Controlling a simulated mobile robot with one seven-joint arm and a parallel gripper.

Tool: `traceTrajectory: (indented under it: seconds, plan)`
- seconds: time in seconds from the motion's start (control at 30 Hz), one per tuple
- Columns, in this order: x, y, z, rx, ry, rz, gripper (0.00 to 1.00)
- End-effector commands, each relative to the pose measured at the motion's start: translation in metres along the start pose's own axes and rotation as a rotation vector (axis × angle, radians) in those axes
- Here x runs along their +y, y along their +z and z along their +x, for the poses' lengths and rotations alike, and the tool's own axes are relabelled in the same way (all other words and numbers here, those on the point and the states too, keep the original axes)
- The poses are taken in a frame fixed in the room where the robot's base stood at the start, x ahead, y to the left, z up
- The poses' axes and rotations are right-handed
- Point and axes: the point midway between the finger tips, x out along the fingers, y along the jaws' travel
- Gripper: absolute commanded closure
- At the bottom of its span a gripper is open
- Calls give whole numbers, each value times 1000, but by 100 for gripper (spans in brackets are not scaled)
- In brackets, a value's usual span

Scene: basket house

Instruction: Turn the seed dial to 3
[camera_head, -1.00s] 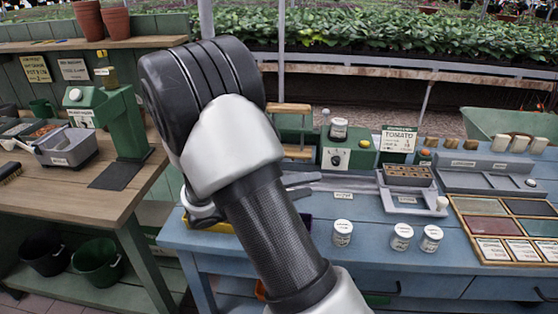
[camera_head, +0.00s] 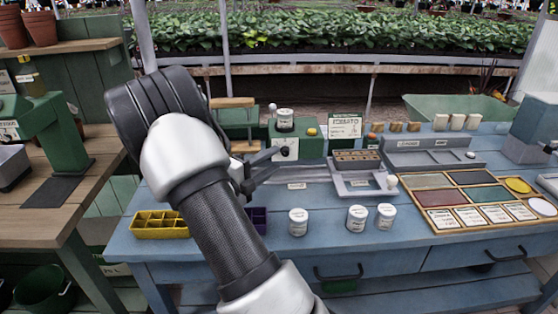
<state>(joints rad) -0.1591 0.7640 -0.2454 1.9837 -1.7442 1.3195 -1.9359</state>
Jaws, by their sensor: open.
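The seed dial (camera_head: 285,152) is a dark knob on a white plate on the front of a green box (camera_head: 311,148) at the back of the blue bench. A white-labelled jar (camera_head: 285,119) and a yellow button (camera_head: 311,132) are on top of this box. My gripper (camera_head: 281,159) is open, with its dark fingers pointing right toward the dial plate. The fingertips overlap the plate's lower part in the picture; I cannot tell if they touch the knob. The number the dial points to is too small to read.
A TOMATO sign (camera_head: 345,125) stands right of the box. A grey tray holder (camera_head: 363,182) sits in front of it. Several white jars (camera_head: 357,218) stand near the bench's front edge. A yellow divided tray (camera_head: 159,225) lies left of my arm. Bare blue bench (camera_head: 320,210) lies between.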

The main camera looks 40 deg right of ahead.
Motion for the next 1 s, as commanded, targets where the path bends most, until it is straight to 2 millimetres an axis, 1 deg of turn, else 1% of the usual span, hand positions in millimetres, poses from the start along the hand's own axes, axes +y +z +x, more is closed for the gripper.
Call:
traceTrajectory:
  seconds: [0.03,0.1,0.23,0.37,0.6,0.67,0.7,0.83,0.87,1.0]
  plan:
    - [2,-1,10,3,0,1,60]
    - [2,-1,20,3,0,1,60]
    - [1,0,32,0,1,1,60]
    - [0,0,37,0,1,0,60]
    - [0,0,38,0,1,-1,60]
    - [0,0,38,0,1,0,68]
    - [0,0,38,0,1,0,75]
    - [0,0,38,0,1,0,97]
    - [0,0,38,0,1,0,100]
    - [-1,0,38,0,3,3,100]
